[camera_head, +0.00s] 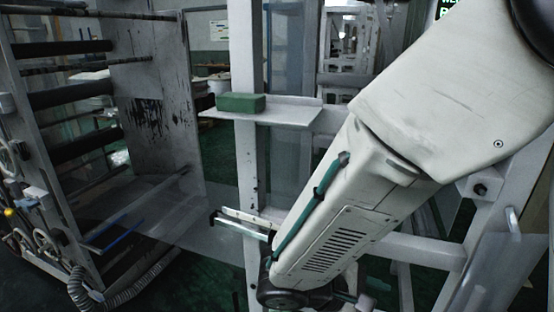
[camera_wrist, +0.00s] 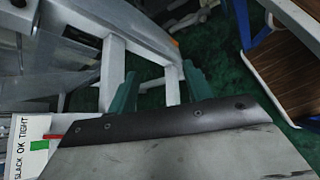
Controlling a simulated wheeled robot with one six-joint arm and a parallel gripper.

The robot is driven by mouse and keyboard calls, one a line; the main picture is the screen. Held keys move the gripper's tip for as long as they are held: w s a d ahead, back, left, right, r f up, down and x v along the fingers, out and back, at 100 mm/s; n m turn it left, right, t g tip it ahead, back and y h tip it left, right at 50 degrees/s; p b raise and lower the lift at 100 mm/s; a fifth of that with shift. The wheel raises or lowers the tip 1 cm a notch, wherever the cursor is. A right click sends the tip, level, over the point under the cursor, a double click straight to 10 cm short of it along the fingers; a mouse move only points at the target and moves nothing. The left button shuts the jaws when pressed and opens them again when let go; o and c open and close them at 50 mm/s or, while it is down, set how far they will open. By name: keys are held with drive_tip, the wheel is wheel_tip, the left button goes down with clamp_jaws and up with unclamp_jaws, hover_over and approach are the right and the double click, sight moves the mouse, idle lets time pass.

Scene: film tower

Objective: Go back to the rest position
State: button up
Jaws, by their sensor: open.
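My gripper (camera_wrist: 160,88) shows in the wrist view as two teal fingers standing apart, with nothing visible between them. Their lower ends are hidden behind a dark-edged grey plate in the foreground. Green floor and a pale metal frame show beyond the fingertips. In the head view my white arm slopes from the upper right down to the lower middle, and I cannot make out the gripper's fingers there.
A green block (camera_head: 240,103) lies on a pale shelf (camera_head: 290,116) left of my arm. A frame with dark rollers (camera_head: 70,95) stands at the left. In the wrist view, a "SLACK OK TIGHT" gauge (camera_wrist: 20,150) is lower left and a wooden-topped, blue-edged step (camera_wrist: 285,70) is at right.

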drive_tip(key=s+d+r+m+y, duration=0.4)
drive_tip(key=r+m+y, duration=0.2)
drive_tip(key=r, duration=0.1)
drive_tip(key=s+d+r+m+y, duration=0.4)
drive_tip(key=s+r+m+y, duration=0.1)
drive_tip(key=r+m, duration=0.1)
drive_tip(key=shift+r+y, duration=0.4)
drive_tip(key=shift+r, duration=0.35)
drive_tip(key=shift+s, duration=0.1)
idle(1.0)
